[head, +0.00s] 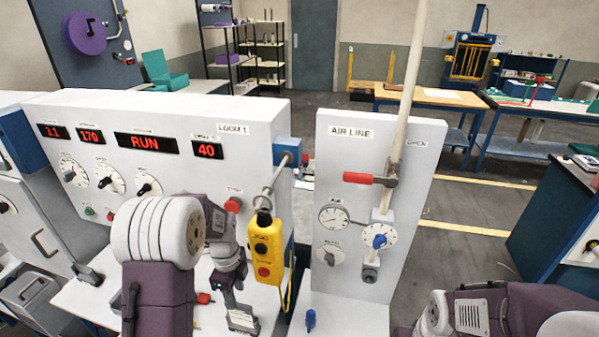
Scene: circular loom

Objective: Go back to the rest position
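My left arm reaches in from the bottom, in front of the white LOOM 1 panel (262,120). My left gripper (238,308) points down, low in front of this panel and left of the yellow pendant (268,250). Its fingers are small and dark, and I cannot tell whether they are open or shut. The pendant hangs from a rod on the panel's right side, apart from the gripper as far as I can see. My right arm shows at the bottom right; its gripper is out of view.
The AIR LINE panel (340,180) stands to the right, with a red-handled valve (360,178) on a pipe, a gauge and dials. The LOOM 1 displays read RUN and 40. A red emergency-style button (232,204) is near my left wrist. Open floor (470,205) lies beyond on the right.

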